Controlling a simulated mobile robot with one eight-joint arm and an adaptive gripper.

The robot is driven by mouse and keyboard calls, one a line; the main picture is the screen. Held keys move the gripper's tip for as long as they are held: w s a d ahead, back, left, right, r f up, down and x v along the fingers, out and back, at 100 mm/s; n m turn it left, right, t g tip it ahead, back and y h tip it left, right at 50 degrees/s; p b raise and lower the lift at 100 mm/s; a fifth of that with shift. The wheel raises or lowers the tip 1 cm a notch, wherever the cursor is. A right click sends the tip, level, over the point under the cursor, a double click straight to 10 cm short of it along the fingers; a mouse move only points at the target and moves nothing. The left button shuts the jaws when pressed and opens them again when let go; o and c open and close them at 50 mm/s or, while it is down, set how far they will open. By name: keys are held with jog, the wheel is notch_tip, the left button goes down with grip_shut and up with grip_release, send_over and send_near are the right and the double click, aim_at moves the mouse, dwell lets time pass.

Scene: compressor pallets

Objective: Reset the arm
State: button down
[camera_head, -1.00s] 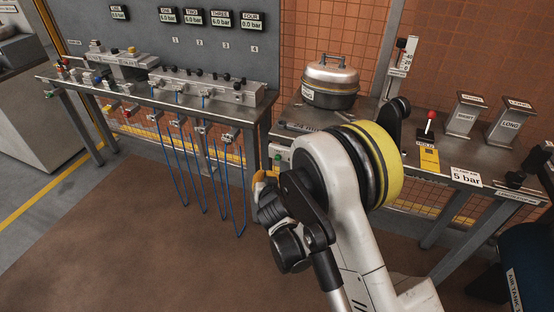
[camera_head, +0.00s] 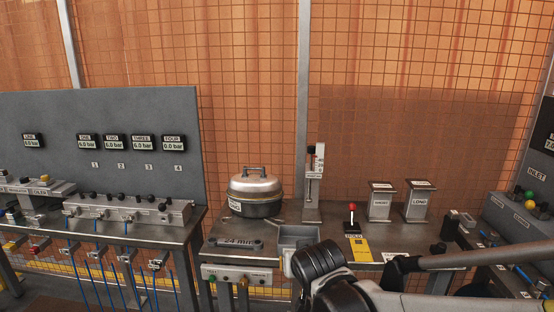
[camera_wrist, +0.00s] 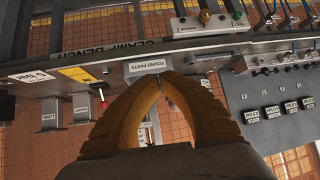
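My arm (camera_head: 330,275) shows at the lower right of the head view, low in front of the bench, with a link stretching to the right edge. My gripper does not show there. In the wrist view my gripper (camera_wrist: 161,76) has two orange-yellow fingers that arch together, with their tips meeting or nearly so. I see nothing held between them. The wrist view is upside down, and the fingertips overlap the bench front near the FOUND PARTS label (camera_wrist: 148,65).
The clamp bench (camera_head: 222,243) carries a lidded metal pot (camera_head: 255,195), a 24 mm wrench (camera_head: 238,243), a grey bin (camera_head: 298,238), a red-knobbed lever (camera_head: 352,215) and two posts (camera_head: 380,203). A valve bench (camera_head: 130,210) with hanging blue hoses stands left. A mesh fence (camera_head: 250,80) closes the back.

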jog(key=s+d+g, duration=0.1)
jog(key=s+d, duration=0.6)
jog(key=s, duration=0.4)
jog(key=s+d+g+h, duration=0.1)
jog(key=s+d+g, duration=0.1)
jog(key=s+d, duration=0.5)
jog(key=s, duration=0.4)
jog(key=shift+s+d+r+m, duration=0.2)
jog(key=shift+s+r+m, duration=0.15)
jog(key=shift+r+m, duration=0.05)
